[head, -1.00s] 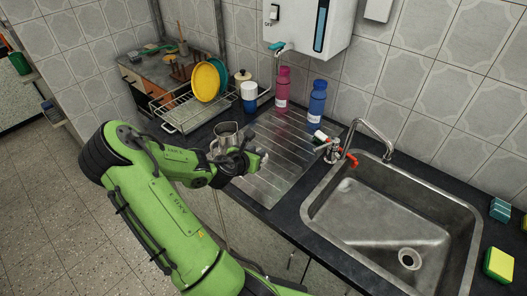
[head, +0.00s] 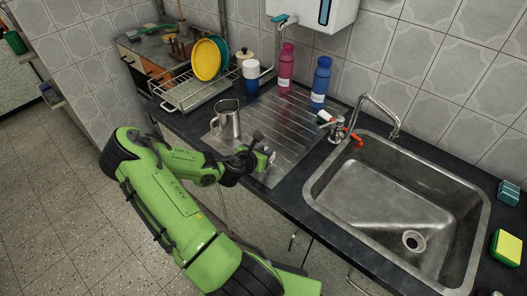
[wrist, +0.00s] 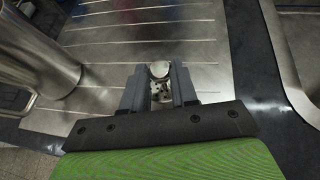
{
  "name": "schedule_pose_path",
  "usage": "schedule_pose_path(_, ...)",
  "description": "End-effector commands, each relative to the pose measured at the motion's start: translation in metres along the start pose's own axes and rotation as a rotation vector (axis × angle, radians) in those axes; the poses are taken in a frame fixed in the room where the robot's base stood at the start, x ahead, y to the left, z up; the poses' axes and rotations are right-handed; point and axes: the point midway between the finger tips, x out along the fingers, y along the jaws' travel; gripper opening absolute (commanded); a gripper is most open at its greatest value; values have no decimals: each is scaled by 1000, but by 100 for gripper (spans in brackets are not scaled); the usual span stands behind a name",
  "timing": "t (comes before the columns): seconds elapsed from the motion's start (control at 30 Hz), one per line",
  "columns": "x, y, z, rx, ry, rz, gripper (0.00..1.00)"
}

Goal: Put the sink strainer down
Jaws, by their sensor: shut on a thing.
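The sink strainer (wrist: 161,92) is a small metal piece with dark holes and a rounded shiny top. It sits between the fingers of my gripper (wrist: 160,82) in the wrist view, and the gripper is shut on it. In the head view my gripper (head: 266,157) is over the front part of the ribbed steel drainboard (head: 275,125), left of the sink (head: 400,190). The strainer is too small to make out clearly there. I cannot tell whether the strainer touches the drainboard.
Pink (head: 287,68) and blue (head: 320,83) bottles stand behind. A dish rack (head: 188,92) is at back left. The drainboard's middle is clear.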

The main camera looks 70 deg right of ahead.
Motion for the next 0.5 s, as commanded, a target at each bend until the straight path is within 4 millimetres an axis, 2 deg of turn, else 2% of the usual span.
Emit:
schedule_pose_path(0.03, 0, 0, -1, 0, 0, 0, 33)
schedule_pose_path(0.17, 0, 0, 0, 0, 0, 0, 52)
schedule_pose_path(0.5, -4, 1, 3, 0, 0, 1, 53)
